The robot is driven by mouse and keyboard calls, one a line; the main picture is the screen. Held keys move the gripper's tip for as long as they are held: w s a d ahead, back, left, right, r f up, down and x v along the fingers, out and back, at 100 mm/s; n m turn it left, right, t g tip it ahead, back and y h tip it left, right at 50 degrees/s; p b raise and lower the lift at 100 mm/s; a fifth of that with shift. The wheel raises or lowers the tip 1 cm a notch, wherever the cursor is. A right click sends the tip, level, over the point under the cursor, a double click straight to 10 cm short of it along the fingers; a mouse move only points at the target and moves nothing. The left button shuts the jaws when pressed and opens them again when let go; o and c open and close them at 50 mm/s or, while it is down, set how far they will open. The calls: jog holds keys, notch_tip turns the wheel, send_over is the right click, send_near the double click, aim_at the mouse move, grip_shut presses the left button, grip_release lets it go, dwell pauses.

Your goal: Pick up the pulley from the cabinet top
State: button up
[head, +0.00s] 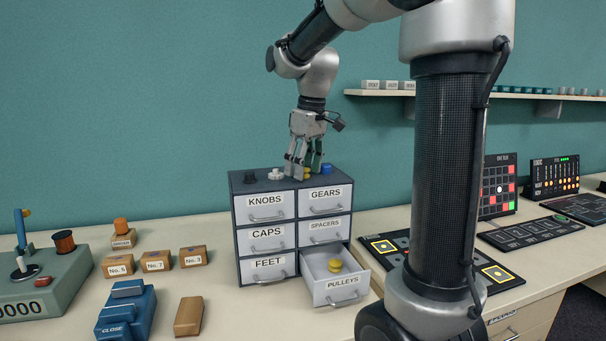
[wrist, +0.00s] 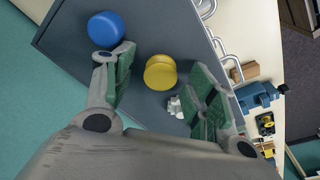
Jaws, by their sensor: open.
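The yellow pulley (wrist: 160,73) lies on the dark cabinet top (head: 262,184). In the head view it shows in part (head: 307,175), partly hidden by my fingers. My gripper (head: 303,170) points down over the cabinet top with its fingers apart. In the wrist view the pulley appears in the gap between the two green-padded fingers (wrist: 163,64), with room on both sides. I see no contact with it.
A blue round piece (wrist: 106,29) stands close by one finger. A white gear-like piece (wrist: 175,107) sits near the other finger. A dark knob (head: 249,178) is at the left of the top. The PULLEYS drawer (head: 342,292) is pulled out, with yellow pulleys inside.

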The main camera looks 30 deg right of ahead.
jog(key=c, duration=0.8)
jog(key=shift+c, duration=0.2)
